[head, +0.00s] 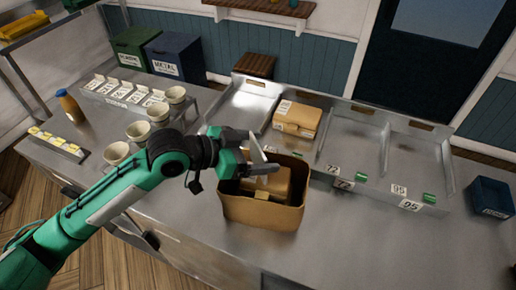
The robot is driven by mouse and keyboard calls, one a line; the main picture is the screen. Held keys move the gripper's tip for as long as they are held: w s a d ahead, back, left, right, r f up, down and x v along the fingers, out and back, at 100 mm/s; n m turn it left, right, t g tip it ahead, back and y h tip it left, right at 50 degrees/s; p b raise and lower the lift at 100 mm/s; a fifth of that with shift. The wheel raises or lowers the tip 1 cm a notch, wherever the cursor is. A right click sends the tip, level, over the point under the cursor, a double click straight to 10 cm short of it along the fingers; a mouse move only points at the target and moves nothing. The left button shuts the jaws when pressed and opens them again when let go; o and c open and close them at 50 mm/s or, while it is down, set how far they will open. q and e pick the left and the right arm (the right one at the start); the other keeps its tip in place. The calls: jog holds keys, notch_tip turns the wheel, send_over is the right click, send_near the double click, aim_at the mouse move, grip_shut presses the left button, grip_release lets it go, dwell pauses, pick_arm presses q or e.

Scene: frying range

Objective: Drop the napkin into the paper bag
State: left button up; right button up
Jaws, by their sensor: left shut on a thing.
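The paper bag (262,214) is brown and stands open at the top on the steel counter. A brown box (268,184) sits inside it. My left gripper (266,168) comes in from the left and is over the bag's opening. It is shut on a thin white piece, which looks like the napkin (257,148) and sticks up from the fingers. The napkin's lower part is hidden by the fingers. My right gripper is not in view.
Steel bays with number tags line the back of the counter; one holds another brown box (297,118). Several pale cups (138,131) and a brown bottle (70,106) stand at the left. A dark blue bin (490,197) is at the far right. The front right counter is clear.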

pick_arm(q)
jog(key=o, duration=0.8)
jog(key=shift+d, duration=0.1)
jog(key=shift+o, duration=0.2)
jog(key=b+v, duration=0.4)
jog(key=v, duration=0.9)
jog(key=shift+a+r, duration=0.25)
jog(key=shift+a, duration=0.1)
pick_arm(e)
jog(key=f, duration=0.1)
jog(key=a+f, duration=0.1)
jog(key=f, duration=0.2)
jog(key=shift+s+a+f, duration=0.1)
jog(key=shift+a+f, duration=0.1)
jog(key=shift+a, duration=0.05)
